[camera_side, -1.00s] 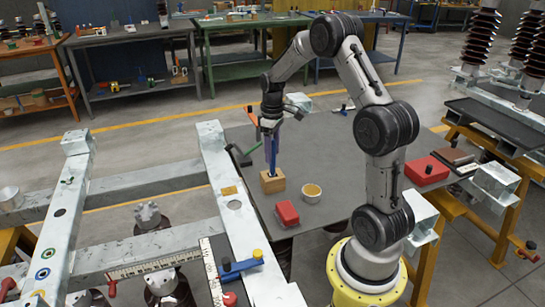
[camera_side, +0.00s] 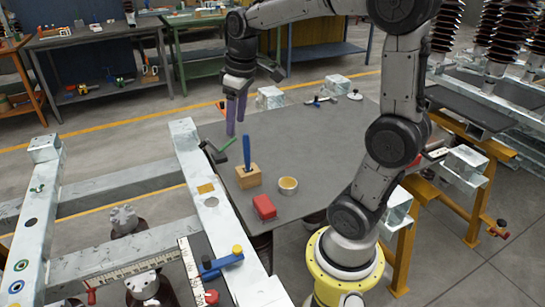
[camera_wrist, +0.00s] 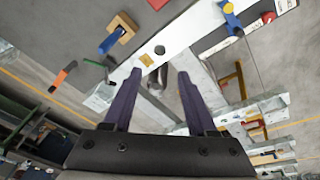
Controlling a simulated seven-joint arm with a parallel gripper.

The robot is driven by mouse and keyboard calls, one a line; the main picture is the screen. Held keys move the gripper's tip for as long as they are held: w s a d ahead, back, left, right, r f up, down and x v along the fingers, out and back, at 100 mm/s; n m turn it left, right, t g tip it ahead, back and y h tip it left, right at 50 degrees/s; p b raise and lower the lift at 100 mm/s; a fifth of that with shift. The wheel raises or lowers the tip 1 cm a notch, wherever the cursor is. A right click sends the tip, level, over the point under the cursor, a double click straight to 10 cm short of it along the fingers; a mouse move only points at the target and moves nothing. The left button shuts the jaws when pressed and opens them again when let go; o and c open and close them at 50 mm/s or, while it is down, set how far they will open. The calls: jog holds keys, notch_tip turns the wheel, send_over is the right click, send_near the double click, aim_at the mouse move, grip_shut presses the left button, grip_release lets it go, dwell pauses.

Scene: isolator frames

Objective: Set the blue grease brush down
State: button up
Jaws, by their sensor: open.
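The blue grease brush (camera_side: 247,152) stands upright, handle up, in a wooden block (camera_side: 249,178) on the grey table. Its lower end is hidden inside the block. My gripper (camera_side: 237,128), with purple fingers, is open and empty above and slightly left of the brush handle in the side view, apart from it. In the wrist view the brush (camera_wrist: 109,43) and block (camera_wrist: 122,25) lie up and left of my open fingertips (camera_wrist: 159,76), and nothing is between the fingers.
A small cup (camera_side: 288,187) and a red box (camera_side: 264,206) stand near the block on the grey table (camera_side: 325,135). A green-handled tool (camera_side: 227,145) lies left of it. A galvanised steel frame (camera_side: 205,200) borders the table. The table's middle is clear.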

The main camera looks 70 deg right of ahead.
jog(key=s+a+f+t, duration=0.1)
jog(key=s+a+t, duration=0.2)
jog(key=s+a, duration=0.9)
jog(key=shift+s+y, duration=0.4)
jog(key=shift+s, duration=0.55)
jog(key=shift+a+f, duration=0.1)
